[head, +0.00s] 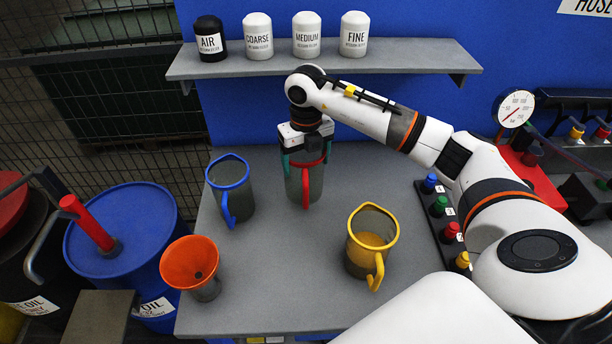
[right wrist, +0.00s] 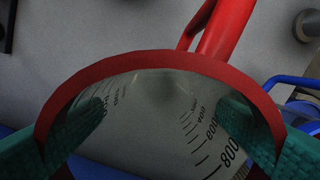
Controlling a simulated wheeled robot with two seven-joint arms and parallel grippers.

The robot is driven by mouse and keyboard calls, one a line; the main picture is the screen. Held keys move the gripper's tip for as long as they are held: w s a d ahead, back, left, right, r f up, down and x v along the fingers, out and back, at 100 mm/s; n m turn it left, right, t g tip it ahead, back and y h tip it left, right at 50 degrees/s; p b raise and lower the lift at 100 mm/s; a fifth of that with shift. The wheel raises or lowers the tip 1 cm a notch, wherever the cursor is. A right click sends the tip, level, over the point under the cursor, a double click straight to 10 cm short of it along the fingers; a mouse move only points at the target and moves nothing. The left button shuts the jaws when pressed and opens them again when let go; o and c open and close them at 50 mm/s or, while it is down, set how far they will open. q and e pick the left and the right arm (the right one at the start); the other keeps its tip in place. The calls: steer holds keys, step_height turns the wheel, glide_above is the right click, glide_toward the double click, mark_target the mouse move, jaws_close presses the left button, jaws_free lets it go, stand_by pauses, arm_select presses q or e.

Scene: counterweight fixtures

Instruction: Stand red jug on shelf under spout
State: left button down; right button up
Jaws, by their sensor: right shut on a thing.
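The red jug (head: 305,186), clear with a red rim and handle, is upright between the green-padded fingers of my right gripper (head: 305,160), over the middle back of the grey table. I cannot tell whether its base touches the table. In the right wrist view the red rim (right wrist: 150,60) spans the frame, with the handle at the top and volume marks inside; the fingers of my right gripper (right wrist: 155,135) grip its two sides. A grey wall shelf (head: 400,62) is behind and above the jug. I cannot pick out a spout. My left gripper is not in view.
A blue jug (head: 236,190) stands close left of the red one, a yellow jug (head: 372,240) front right. An orange funnel (head: 190,262) is at the table's left edge, beside a blue drum (head: 120,235). Labelled bottles (head: 307,35) stand on the shelf. Coloured knobs (head: 440,205) line the right.

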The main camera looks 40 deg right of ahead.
step_height(320, 180, up, 12)
steer(key=f+p, duration=0.1)
steer(key=p, duration=0.1)
steer(key=s+a+f+m+b, duration=0.1)
steer(key=s+a+f+m, duration=0.4)
steer(key=m, duration=1.2)
steer(key=s+a+f+m+b, duration=0.2)
steer(key=s+a+f+m, duration=0.3)
steer(key=m, duration=1.2)
steer(key=s+a, duration=0.3)
steer(key=s, duration=0.1)
steer(key=shift+s+a+f, duration=0.15)
steer(key=shift+a+f, duration=0.15)
steer(key=shift+a, duration=0.05)
